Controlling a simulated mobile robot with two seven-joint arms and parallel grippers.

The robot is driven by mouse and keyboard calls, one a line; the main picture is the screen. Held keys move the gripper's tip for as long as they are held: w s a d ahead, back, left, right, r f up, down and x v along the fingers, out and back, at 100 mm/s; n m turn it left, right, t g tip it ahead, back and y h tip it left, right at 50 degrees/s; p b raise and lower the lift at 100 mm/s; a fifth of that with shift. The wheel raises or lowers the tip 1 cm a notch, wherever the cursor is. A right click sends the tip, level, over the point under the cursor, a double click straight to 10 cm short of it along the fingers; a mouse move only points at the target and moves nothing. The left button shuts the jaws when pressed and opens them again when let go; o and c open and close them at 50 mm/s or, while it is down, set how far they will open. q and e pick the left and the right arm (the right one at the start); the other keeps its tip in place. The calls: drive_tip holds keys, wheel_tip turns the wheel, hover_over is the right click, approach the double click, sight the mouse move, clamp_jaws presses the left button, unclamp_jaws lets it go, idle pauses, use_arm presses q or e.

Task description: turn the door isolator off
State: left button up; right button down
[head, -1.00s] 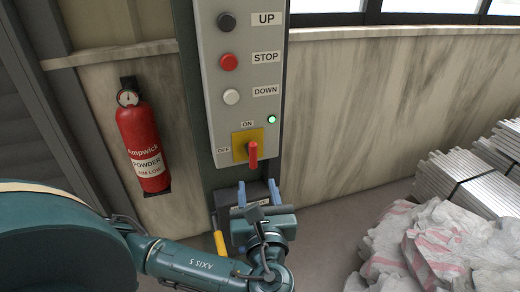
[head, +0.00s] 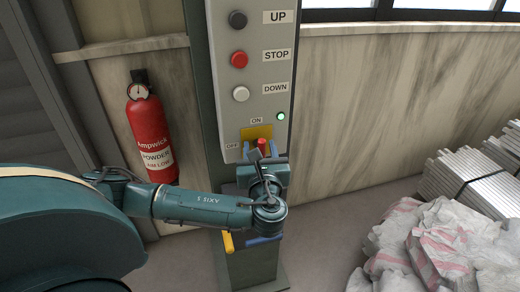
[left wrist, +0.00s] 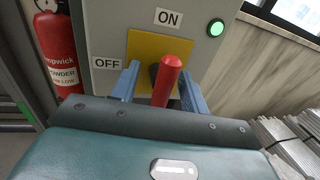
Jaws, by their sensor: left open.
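The door isolator is a red handle (left wrist: 167,80) on a yellow plate (left wrist: 147,47), low on the grey control panel (head: 257,75). OFF is marked to its left and ON above it. The handle also shows in the head view (head: 261,146), partly hidden by my gripper. In the left wrist view it leans a little off upright. My left gripper (left wrist: 160,85) is open, with a blue finger on each side of the handle. The handle seems nearer the right finger; contact cannot be told. My right gripper is not in view.
A green lamp (head: 281,116) is lit beside the ON label. UP, STOP and DOWN buttons sit above. A red fire extinguisher (head: 150,130) hangs left of the panel. Pale sacks (head: 430,245) and stacked metal bars (head: 475,175) lie at the right.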

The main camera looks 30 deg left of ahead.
use_arm(q)
drive_tip(key=shift+c, duration=0.3)
drive_tip(key=c, duration=0.9)
drive_tip(key=m, duration=0.3)
drive_tip(key=shift+d+m+g, duration=0.15)
drive_tip(key=shift+m+g, duration=0.25)
drive_tip(key=m+g, duration=0.1)
drive_tip(key=m, duration=0.3)
drive_tip(key=shift+w, duration=0.15)
drive_tip(key=m, duration=0.2)
drive_tip(key=m+g, duration=0.1)
drive_tip(key=m, duration=0.1)
drive_tip(key=shift+w+d+m, duration=0.1)
drive_tip(key=shift+d+m, duration=0.05)
drive_tip(key=shift+m, duration=0.15)
drive_tip(key=shift+f+m+g+y, duration=0.1)
drive_tip(key=shift+m+g+y, duration=0.4)
drive_tip(key=shift+m, duration=1.1)
